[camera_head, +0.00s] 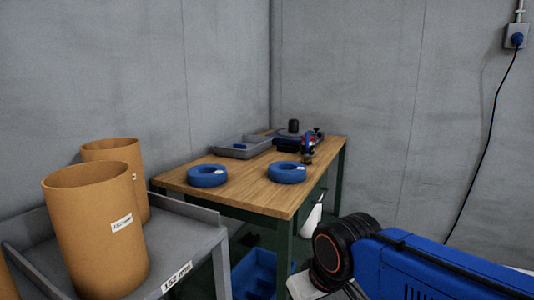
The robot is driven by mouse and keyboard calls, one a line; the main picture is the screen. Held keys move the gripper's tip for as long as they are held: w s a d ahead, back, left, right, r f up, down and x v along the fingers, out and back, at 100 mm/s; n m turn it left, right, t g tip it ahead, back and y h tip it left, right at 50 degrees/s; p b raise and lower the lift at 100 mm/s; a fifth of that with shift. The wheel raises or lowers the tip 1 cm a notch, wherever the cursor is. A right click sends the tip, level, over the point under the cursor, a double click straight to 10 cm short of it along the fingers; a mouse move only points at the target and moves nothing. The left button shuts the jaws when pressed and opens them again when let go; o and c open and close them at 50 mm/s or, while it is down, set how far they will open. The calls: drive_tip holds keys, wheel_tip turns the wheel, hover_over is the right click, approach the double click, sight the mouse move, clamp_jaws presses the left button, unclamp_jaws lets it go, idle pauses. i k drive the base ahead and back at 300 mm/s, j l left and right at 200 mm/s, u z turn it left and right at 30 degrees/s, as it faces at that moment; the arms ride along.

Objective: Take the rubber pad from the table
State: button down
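The wooden-topped table (243,185) with dark green legs stands against the grey walls at the middle of the head view. I cannot pick out the rubber pad for certain. A flat dark item (287,145) lies toward the table's back, too small to identify. Two thick blue rings lie flat on the table, a left ring (207,176) and a right ring (287,172), each with a small white label. My blue and black arm (420,268) shows at the lower right, apart from the table. My gripper is not in view.
A grey tray (222,150) holding a small blue item and a small blue and black device (308,148) stand on the table. Tan cylinders (95,235) stand on a grey cart (190,238) at left. A blue bin (262,272) sits below the table.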

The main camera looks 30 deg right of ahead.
sight(285, 148)
drive_tip(key=i+l+z, duration=0.15)
drive_tip(key=l+z, duration=0.2)
drive_tip(key=i+l+z, duration=0.25)
drive_tip(key=z, duration=0.15)
drive_tip(key=i+l+z, duration=0.2)
drive_tip(key=z, duration=0.15)
drive_tip(key=i+l+z, duration=0.3)
drive_tip(key=i+z, duration=0.35)
drive_tip(key=i+u, duration=0.4)
drive_tip(key=i+l+u, duration=0.35)
drive_tip(key=j, duration=0.1)
